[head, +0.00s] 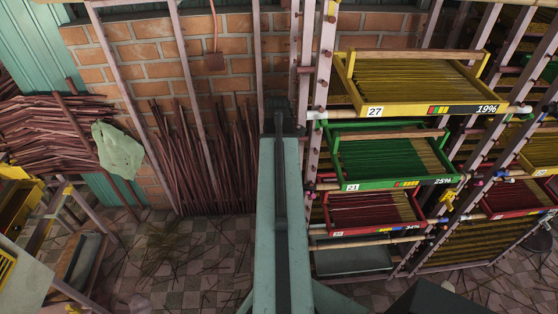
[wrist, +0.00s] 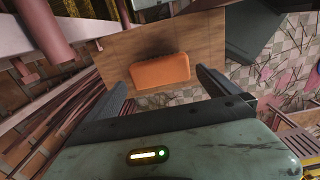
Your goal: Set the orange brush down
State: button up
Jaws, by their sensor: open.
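The orange brush (wrist: 160,71) shows in the wrist view as a rounded orange block. It lies on a brown wooden surface (wrist: 115,62), close to the edge nearest my gripper. My gripper (wrist: 162,80) is open, with one dark finger on each side of the brush's near end and visible gaps between the fingers and the brush. Nothing is held between the fingers. The brush cannot be made out in the head view, where my own arm column fills the middle.
A rack at right in the head view holds a yellow tray (head: 352,92), a green tray (head: 350,187) and a red tray (head: 335,233). Bundles of dark red sticks (head: 205,160) lean on the brick wall. The wrist view shows checkered floor (wrist: 300,50) beyond the wooden surface.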

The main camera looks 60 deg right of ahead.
notch_tip(320, 180, up, 8)
jog(key=p, duration=0.6)
jog(key=w+a+m, duration=0.2)
jog(key=w+a, duration=0.7)
jog(key=a, duration=0.4)
jog(key=w+a+m, duration=0.1)
jog(key=w+a, duration=0.9)
jog(key=a, duration=0.3)
jog(key=w+a+m, duration=0.2)
jog(key=a+m, duration=0.2)
jog(key=a, duration=1.8)
jog(key=shift+w+a, duration=0.3)
jog(key=shift+a, duration=0.1)
